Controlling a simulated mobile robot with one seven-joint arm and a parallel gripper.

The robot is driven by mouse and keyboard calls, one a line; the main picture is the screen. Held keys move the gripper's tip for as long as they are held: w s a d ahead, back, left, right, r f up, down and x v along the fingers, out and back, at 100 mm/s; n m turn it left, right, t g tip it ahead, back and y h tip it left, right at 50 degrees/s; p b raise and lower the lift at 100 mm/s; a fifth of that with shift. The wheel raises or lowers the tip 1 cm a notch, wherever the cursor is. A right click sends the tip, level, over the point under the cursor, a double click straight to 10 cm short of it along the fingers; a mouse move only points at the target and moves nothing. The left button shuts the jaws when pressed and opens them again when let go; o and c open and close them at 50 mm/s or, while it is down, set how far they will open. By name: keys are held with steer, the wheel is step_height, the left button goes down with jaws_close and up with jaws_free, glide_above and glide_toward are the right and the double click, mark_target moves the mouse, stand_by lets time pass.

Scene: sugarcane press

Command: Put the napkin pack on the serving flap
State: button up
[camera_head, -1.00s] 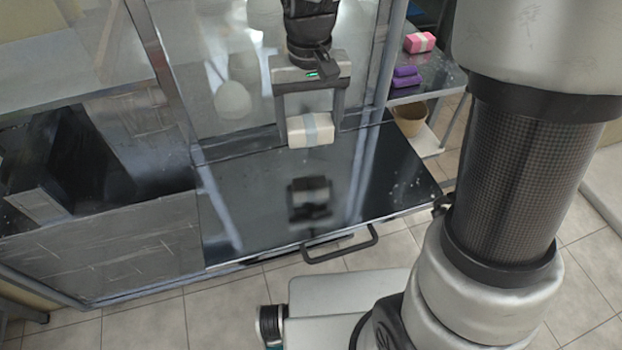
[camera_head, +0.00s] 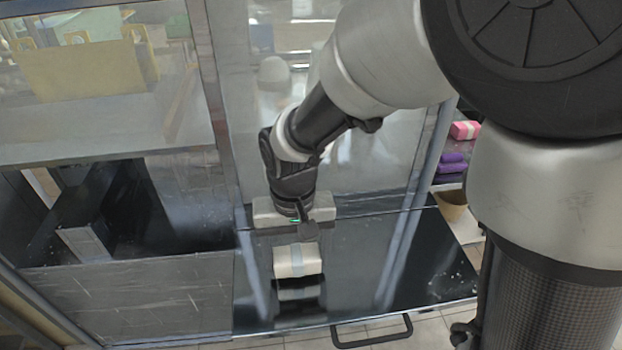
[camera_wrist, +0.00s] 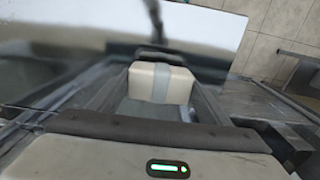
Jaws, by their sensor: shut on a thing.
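The napkin pack (camera_head: 284,262) is a cream block with a grey-blue band, and it also shows in the wrist view (camera_wrist: 143,84). My gripper (camera_head: 297,255) points down and is shut on the pack; its fingers are mostly hidden in the head view. The serving flap (camera_head: 400,275) is a glossy black panel with a dark handle (camera_head: 372,332) on its front edge. The pack is over the flap's left-middle part, low and close to its own reflection. I cannot tell whether it touches the surface.
A glass pane in a metal frame (camera_head: 222,120) stands behind the flap. A pink pack (camera_head: 464,130) and purple packs (camera_head: 451,163) lie on a shelf at right, above a tan pot (camera_head: 453,206). The flap's right part is clear.

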mark_target(297, 254)
steer(key=shift+f, duration=0.85)
steer(key=shift+f, duration=0.1)
steer(key=o, duration=1.1)
step_height(297, 254, up, 12)
steer(key=shift+p, duration=0.65)
steer(key=s+d+r+m+t, duration=0.1)
steer(key=s+d+r+t, duration=0.1)
steer(key=d, duration=0.4)
steer(key=s+d+r+t, duration=0.1)
steer(key=s+d+r, duration=0.1)
steer(key=d+r, duration=0.2)
steer(key=s+d+r+m+t, duration=0.1)
steer(key=s+d+r+t, duration=0.1)
steer(key=d, duration=0.8)
steer(key=shift+d+r+m+t, duration=0.2)
steer(key=shift+r+m+t, duration=0.1)
steer(key=shift+r, duration=0.3)
